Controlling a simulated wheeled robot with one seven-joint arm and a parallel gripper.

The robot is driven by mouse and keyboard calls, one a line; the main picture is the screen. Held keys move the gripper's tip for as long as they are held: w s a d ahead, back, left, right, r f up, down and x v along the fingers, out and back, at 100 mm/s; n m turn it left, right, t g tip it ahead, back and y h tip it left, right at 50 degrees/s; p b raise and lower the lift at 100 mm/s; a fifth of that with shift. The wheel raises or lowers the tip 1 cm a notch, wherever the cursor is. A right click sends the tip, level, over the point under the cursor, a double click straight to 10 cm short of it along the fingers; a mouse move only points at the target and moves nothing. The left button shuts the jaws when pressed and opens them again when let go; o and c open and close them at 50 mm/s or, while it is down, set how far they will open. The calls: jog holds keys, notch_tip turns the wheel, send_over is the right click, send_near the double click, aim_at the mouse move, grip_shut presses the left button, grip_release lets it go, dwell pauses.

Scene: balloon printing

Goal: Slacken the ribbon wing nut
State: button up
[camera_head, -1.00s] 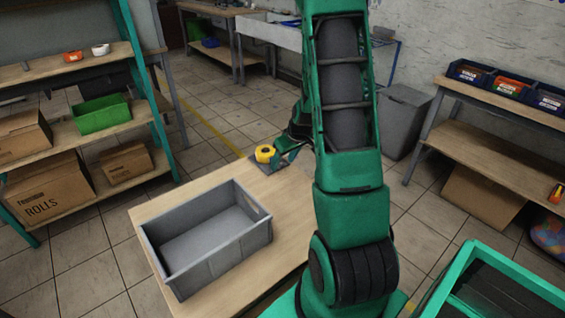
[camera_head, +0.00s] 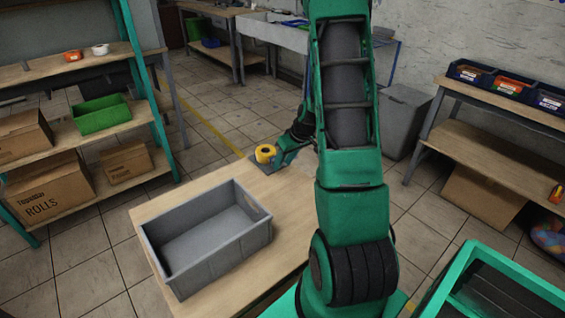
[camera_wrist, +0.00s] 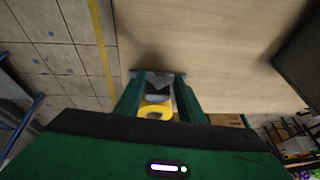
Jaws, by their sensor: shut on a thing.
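A yellow ribbon roll (camera_head: 265,153) sits on a small grey stand (camera_head: 268,166) at the far end of the wooden table. My gripper (camera_head: 283,153) is at the right side of the roll, low over the table. In the wrist view, the two green fingers of my gripper (camera_wrist: 159,92) reach to either side of the yellow roll (camera_wrist: 155,111) and a grey metal part (camera_wrist: 158,80). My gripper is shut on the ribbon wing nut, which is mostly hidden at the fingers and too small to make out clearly.
An empty grey crate (camera_head: 207,238) stands on the near part of the wooden table (camera_head: 287,212). Shelves with boxes and a green bin (camera_head: 101,116) are at the left. A side bench (camera_head: 505,165) is at the right.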

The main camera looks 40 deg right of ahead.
dwell(0.3)
jog(key=o, duration=1.1)
jog(key=shift+c, duration=0.2)
jog(key=v, duration=1)
jog(key=shift+r, duration=0.3)
jog(key=shift+d, duration=0.1)
jog(key=s+a+r+m+g, duration=0.1)
jog(key=s+a+r+m, duration=0.1)
jog(key=s+a, duration=0.3)
jog(key=s+a+r+m+g, duration=0.1)
jog(key=s+a+r, duration=0.4)
jog(key=s, duration=0.7)
jog(key=s+a+r+m+g, duration=0.2)
jog(key=s+a+r, duration=0.2)
jog(key=s+a, duration=0.2)
jog(key=s, duration=0.2)
jog(key=shift+s+r+m+g+h, duration=0.2)
jog(key=shift+s+m+g+h, duration=0.1)
jog(key=shift+s, duration=0.1)
